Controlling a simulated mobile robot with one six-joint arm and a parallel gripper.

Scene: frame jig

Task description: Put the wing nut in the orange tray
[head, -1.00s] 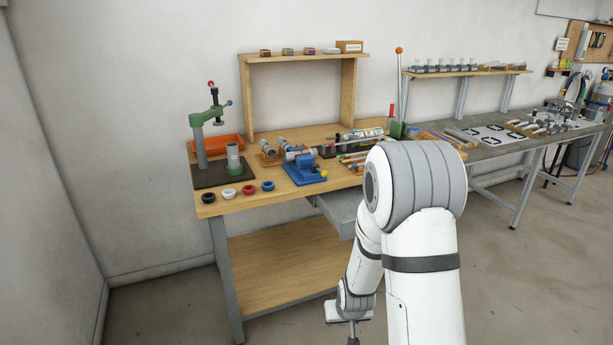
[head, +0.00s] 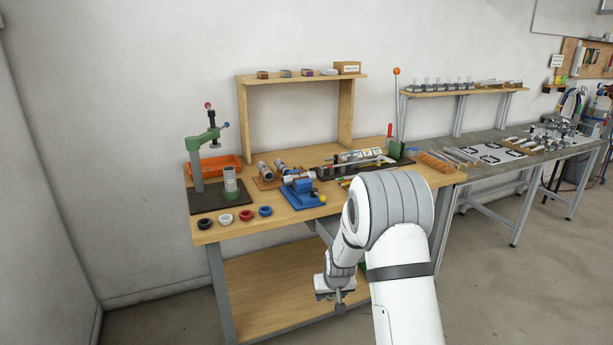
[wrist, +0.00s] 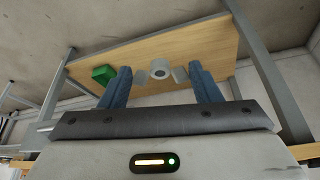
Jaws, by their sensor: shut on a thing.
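The wing nut (wrist: 161,69) is a small light-grey piece with a round holed middle and a wing on each side. My gripper (wrist: 162,74) is shut on it, with the two blue fingers at its left and right wings. In the head view my gripper (head: 338,300) hangs low, in front of the wooden bench's lower shelf; the wing nut cannot be made out there. The orange tray (head: 229,162) lies at the back left of the bench top, partly hidden behind a green-and-grey press.
The press (head: 198,172) on its dark base stands before the tray. Several coloured rings (head: 246,215) lie along the front left edge, with a blue vise (head: 303,192) at their right. The lower shelf (head: 258,292) holds a green box (wrist: 103,75).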

